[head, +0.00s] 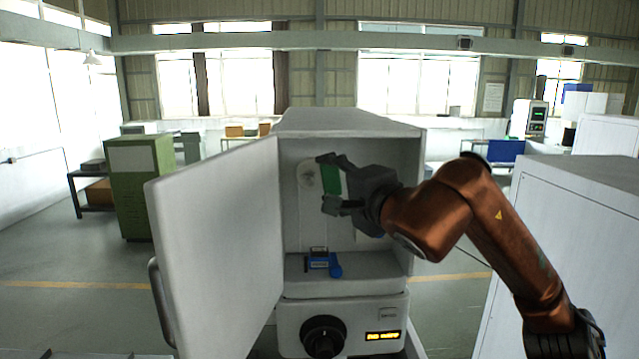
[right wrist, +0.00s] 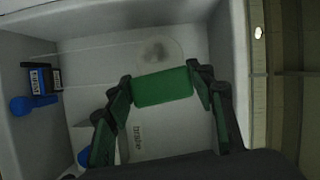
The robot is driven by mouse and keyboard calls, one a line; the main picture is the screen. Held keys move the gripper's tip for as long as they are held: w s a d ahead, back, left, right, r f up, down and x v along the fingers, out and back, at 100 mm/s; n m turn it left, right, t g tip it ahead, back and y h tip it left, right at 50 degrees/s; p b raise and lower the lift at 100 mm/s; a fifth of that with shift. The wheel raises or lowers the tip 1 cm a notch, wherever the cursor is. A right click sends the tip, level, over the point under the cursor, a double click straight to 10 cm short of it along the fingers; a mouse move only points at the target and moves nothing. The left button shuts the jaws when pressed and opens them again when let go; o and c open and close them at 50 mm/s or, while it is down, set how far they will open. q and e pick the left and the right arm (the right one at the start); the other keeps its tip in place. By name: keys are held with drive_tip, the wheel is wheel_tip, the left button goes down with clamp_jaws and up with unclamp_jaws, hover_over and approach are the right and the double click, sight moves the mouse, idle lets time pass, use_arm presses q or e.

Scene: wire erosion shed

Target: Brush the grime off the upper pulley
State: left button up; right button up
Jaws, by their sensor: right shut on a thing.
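My right gripper (head: 338,186) is inside the open white cabinet, shut on a green block with a white edge, which looks like the brush (head: 331,182). In the right wrist view the green brush (right wrist: 162,86) sits between the fingertips of my right gripper (right wrist: 160,90). Just beyond it, on the back wall, is a pale rounded part with a dark grey smudge, seemingly the upper pulley (right wrist: 158,52). It also shows in the head view (head: 307,177), partly behind the brush. I cannot tell whether the brush touches it. My left gripper is not in view.
The cabinet door (head: 215,245) stands open to the left. A blue and black unit (head: 322,263) sits low inside the cabinet (head: 348,120). Below are a black knob (head: 323,337) and a lit display (head: 382,335). A large white cabinet (head: 590,230) stands at right.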

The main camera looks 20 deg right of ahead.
drive_tip(key=shift+w+a+p, duration=0.2)
drive_tip(key=shift+a, duration=0.55)
drive_tip(key=shift+w+a+p, duration=0.2)
drive_tip(key=shift+a+p, duration=0.05)
drive_tip(key=shift+a, duration=0.5)
drive_tip(key=shift+w+a+p, duration=0.2)
drive_tip(key=shift+a, duration=0.55)
drive_tip(key=shift+w+a, duration=0.35)
drive_tip(key=shift+a, duration=0.55)
drive_tip(key=shift+s+a+b, duration=0.25)
drive_tip(key=shift+s, duration=0.7)
drive_tip(key=shift+s+a+b, duration=0.25)
drive_tip(key=shift+s, duration=0.7)
drive_tip(key=shift+s+a+b, duration=0.25)
drive_tip(key=shift+s, duration=0.7)
drive_tip(key=shift+s, duration=0.15)
drive_tip(key=s, duration=0.1)
drive_tip(key=s+a, duration=0.1)
drive_tip(key=shift+s+b, duration=0.3)
drive_tip(key=shift+s, duration=0.05)
